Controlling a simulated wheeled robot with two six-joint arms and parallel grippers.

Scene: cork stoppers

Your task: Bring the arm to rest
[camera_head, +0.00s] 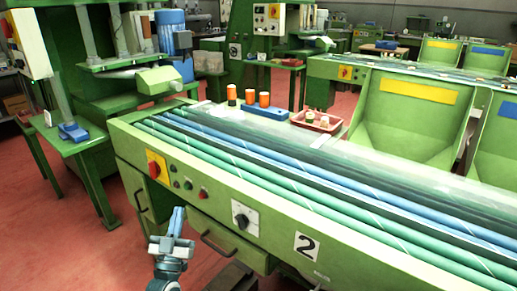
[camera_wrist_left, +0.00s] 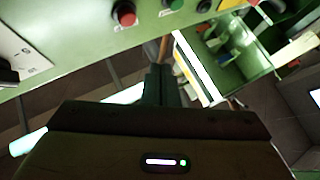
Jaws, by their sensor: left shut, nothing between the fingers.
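My left gripper (camera_head: 176,222) is at the bottom of the head view, in front of the green machine's (camera_head: 262,190) control panel. Its fingers are together and point up, with nothing between them. It looks apart from the panel and drawers. In the left wrist view the closed fingers (camera_wrist_left: 161,84) show dark at the middle, with the panel's underside edge above them. My right gripper is in neither view.
On the machine's far edge stand a blue block (camera_head: 265,113), several orange cylinders (camera_head: 264,99) and a red tray (camera_head: 316,121) with small pieces in it. Drawer handles (camera_head: 217,246) stick out near my left gripper. Red floor (camera_head: 75,245) is free at the left.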

